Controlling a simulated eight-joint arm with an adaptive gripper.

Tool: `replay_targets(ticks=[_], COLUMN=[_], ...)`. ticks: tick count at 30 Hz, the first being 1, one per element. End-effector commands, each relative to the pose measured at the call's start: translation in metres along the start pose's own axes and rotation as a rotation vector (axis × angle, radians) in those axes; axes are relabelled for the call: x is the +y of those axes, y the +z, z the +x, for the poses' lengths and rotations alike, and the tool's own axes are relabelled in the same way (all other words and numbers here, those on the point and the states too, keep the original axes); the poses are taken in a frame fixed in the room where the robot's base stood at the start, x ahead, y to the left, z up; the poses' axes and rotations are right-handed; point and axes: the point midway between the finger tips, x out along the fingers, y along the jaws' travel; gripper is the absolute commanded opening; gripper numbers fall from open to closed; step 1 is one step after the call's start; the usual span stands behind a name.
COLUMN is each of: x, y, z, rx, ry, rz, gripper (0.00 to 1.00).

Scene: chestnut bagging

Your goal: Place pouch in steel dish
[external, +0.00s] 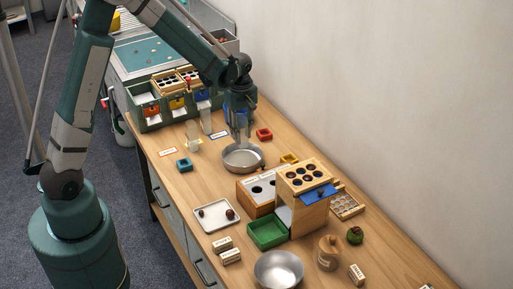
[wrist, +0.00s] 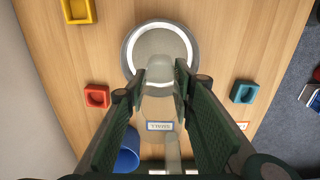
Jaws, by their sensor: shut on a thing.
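A pale, translucent pouch (wrist: 160,72) is between the fingers of my gripper (wrist: 160,88) in the wrist view. My gripper is shut on it. In the external view my gripper (external: 240,122) points down, with the pouch low between its fingers, just above the back part of a shallow round steel dish (external: 230,167). In the wrist view the dish (wrist: 128,48) lies beyond the fingertips, and the pouch overlaps its near rim. Whether the pouch touches the dish is unclear. The dish's visible floor looks empty.
A red tray (external: 264,134), a teal tray (external: 184,164) and a yellow tray (external: 289,158) surround the dish. A wooden stand (external: 303,215) is at front right. A deeper steel bowl (external: 279,270) stands at the front. A blue cup (wrist: 128,150) is near my gripper.

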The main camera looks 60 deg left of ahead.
Motion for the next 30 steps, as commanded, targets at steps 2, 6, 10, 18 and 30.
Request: replay_targets(ticks=[2, 6, 10, 18, 30], x=[0.0, 0.0, 0.0, 0.001, 0.0], y=[0.0, 0.0, 0.0, 0.0, 0.0], z=[0.009, 0.02, 0.031, 0.054, 0.076], rx=[0.0, 0.0, 0.0, 0.0, 0.0], ry=[0.0, 0.0, 0.0, 0.0, 0.0], rz=[0.0, 0.0, 0.0, 0.0, 0.0], gripper=[0.12, 0.12, 0.12, 0.12, 0.12])
